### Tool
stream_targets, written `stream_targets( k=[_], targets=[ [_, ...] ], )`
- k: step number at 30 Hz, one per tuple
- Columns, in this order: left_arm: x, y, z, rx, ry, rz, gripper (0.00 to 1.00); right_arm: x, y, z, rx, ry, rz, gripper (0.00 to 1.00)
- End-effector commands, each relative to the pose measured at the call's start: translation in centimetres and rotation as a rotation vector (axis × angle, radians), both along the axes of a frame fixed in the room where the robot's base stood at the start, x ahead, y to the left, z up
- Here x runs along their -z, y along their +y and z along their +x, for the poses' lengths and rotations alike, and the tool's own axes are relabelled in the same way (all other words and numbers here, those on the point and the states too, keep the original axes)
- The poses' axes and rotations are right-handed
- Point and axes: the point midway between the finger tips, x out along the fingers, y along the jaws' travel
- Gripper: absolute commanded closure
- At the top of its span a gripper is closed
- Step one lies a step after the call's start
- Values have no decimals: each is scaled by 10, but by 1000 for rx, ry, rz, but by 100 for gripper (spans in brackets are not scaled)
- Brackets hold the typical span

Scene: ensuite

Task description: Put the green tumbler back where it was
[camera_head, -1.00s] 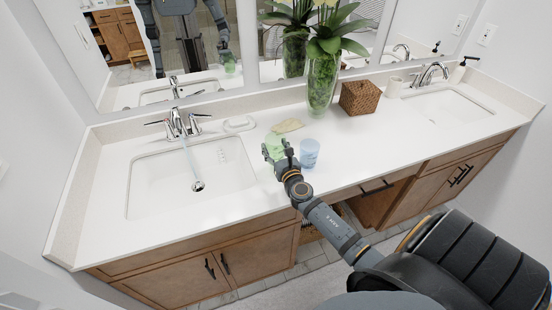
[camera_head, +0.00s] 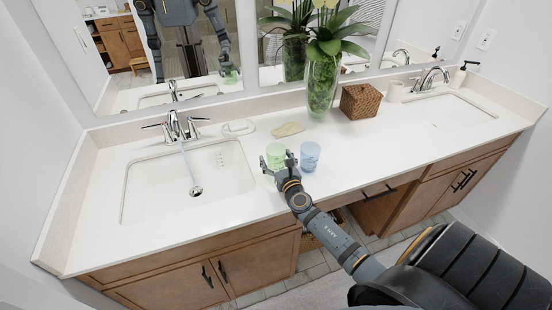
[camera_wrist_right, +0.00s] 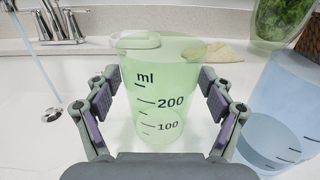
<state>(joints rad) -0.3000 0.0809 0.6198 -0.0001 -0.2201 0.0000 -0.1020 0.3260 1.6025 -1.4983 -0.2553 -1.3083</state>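The green tumbler (camera_head: 275,151) stands upright on the counter, just left of the blue tumbler (camera_head: 310,154). In the right wrist view the green tumbler (camera_wrist_right: 160,95) shows its ml markings and looks empty. My right gripper (camera_head: 279,164) is around it, one finger on each side. In the wrist view the fingers (camera_wrist_right: 160,98) are spread, with a narrow gap beside the tumbler's wall, so the gripper looks open. The blue tumbler (camera_wrist_right: 285,115) is close to the right finger. My left gripper is not directly in view.
Water runs from the left faucet (camera_head: 176,128) into the left sink (camera_head: 150,190). A folded beige cloth (camera_head: 288,129) and a white soap dish (camera_head: 238,128) lie behind the tumblers. A plant vase (camera_head: 322,85) and wicker box (camera_head: 360,101) stand farther back.

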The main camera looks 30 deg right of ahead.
Motion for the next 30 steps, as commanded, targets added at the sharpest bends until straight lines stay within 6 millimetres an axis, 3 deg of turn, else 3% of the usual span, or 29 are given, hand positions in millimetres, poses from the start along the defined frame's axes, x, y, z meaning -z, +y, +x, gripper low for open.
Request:
stream_targets(
  k=[9,21,25,30],
  targets=[
    [-4,0,0,0,0,0,60,-3,1,-4,0,1,-1,18],
    [11,0,0,0,-1,0,60,0,23,-92,-3,3,-2,18],
    [15,0,0,0,0,0,60,-1,27,-110,-1,2,0,18],
    [16,-1,0,0,-1,-1,60,-4,28,-117,0,0,0,18]
  ],
)
